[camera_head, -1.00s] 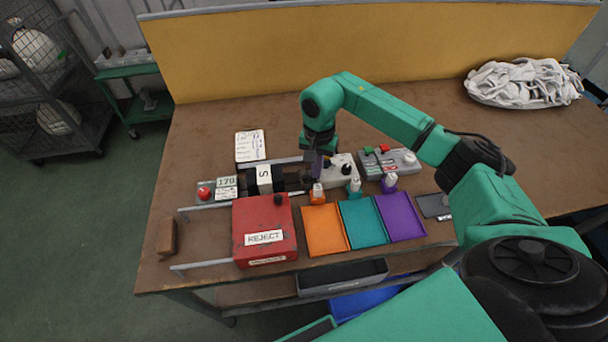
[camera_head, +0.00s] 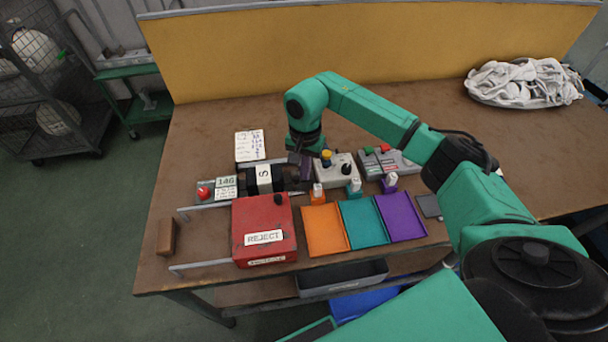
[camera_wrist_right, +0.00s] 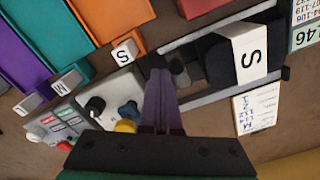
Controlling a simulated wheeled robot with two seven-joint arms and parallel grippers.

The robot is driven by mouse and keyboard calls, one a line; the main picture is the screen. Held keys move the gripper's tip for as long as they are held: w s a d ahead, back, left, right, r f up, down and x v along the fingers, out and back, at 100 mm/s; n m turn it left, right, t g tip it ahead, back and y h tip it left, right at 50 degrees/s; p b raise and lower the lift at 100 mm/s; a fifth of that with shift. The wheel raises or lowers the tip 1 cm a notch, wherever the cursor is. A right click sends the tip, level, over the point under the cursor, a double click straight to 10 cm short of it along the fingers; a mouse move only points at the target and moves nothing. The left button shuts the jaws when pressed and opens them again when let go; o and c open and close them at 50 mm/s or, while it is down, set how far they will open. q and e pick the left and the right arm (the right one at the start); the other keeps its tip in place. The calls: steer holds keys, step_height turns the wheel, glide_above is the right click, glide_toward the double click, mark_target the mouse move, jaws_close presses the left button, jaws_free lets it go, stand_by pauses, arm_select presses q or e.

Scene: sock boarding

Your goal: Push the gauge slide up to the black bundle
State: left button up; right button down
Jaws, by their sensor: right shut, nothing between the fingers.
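The black bundle (camera_head: 249,182) with a white band marked S lies between the gauge rails; it also shows in the right wrist view (camera_wrist_right: 222,62). The gauge slide is a small dark piece right of the bundle in the head view, mostly hidden by my right gripper (camera_head: 300,166). In the right wrist view part of the slide (camera_wrist_right: 180,72) shows beside the tips of my right gripper (camera_wrist_right: 158,66). The gripper is shut and empty, its tips low at the slide's outer side. The gauge display (camera_head: 226,182) reads 146.
A control box with knobs (camera_head: 340,168) stands close right of the gripper. In front are the red reject box (camera_head: 251,217) and orange (camera_head: 325,230), teal (camera_head: 364,223) and purple (camera_head: 400,216) trays. A paper card (camera_head: 250,146) lies behind the gauge.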

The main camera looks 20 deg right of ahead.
steer(key=shift+w+a, duration=0.25)
steer(key=shift+a, duration=0.75)
steer(key=shift+w+a+b, duration=0.25)
steer(key=shift+a+b, duration=0.1)
steer(key=shift+a, duration=0.65)
steer(key=shift+w+a, duration=0.1)
steer(key=shift+a, duration=0.2)
steer(key=shift+a+b, duration=0.15)
steer(key=shift+b, duration=0.15)
